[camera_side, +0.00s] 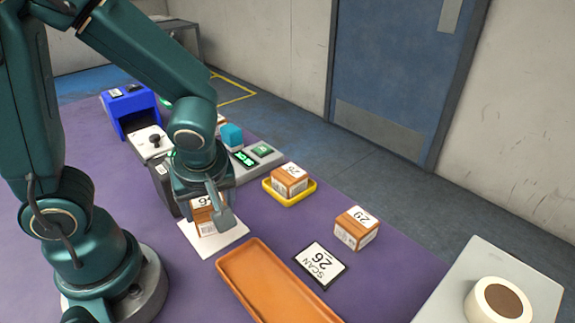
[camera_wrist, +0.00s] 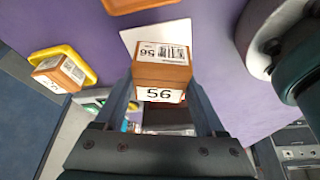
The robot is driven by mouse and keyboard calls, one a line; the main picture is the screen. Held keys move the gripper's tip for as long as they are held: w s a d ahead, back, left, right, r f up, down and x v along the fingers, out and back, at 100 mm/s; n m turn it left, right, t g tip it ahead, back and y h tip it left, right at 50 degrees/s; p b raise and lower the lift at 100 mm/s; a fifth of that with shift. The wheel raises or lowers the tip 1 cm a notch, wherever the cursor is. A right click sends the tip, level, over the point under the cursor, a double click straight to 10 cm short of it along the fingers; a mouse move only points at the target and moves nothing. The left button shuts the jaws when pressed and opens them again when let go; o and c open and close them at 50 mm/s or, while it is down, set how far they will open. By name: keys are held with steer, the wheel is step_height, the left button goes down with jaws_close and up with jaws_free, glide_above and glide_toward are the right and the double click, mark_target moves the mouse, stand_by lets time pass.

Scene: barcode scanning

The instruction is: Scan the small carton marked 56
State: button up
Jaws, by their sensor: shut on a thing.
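The small orange-brown carton marked 56 (camera_wrist: 161,72) is between the two fingers of my gripper (camera_wrist: 163,88) in the wrist view. One white label reads 56, and another face carries 56 with a barcode. In the side view my gripper (camera_side: 208,207) points down and is shut on this carton (camera_side: 204,222), partly covering it. The carton is at or just above a white square pad (camera_side: 232,239); I cannot tell whether it touches. The pad also shows in the wrist view (camera_wrist: 129,37). A dark-edged card (camera_side: 320,265) reads SCAN with a number that looks like 26.
Another carton (camera_side: 289,180) sits in a yellow tray (camera_side: 269,190). A carton (camera_side: 357,228) stands to its right. An empty orange tray (camera_side: 270,282) lies in front. A tape roll (camera_side: 497,301) is at right.

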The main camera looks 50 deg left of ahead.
mark_target(208, 205)
steer(key=shift+r, duration=3.85)
